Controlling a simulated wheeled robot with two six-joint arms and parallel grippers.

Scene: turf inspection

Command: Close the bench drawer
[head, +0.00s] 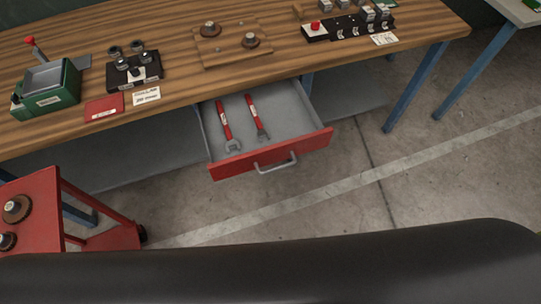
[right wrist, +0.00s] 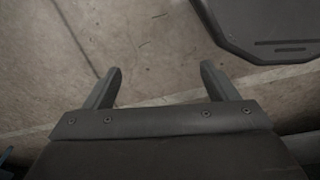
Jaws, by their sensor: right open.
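The bench drawer (head: 271,154) stands pulled out below the front edge of the wooden bench in the head view. It has a red front and a grey metal handle (head: 276,163). Two red-handled wrenches (head: 228,126) (head: 257,119) lie inside it. My right gripper (right wrist: 160,75) shows in the right wrist view with its fingers apart, empty, above the concrete floor. It is away from the drawer, which is not in that view. My left gripper is not in view.
The wooden bench (head: 190,70) carries a green box (head: 47,88), fixtures, a red card (head: 104,107) and a red-button panel (head: 343,26). A red cart (head: 62,215) stands at lower left. Floor in front of the drawer is clear.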

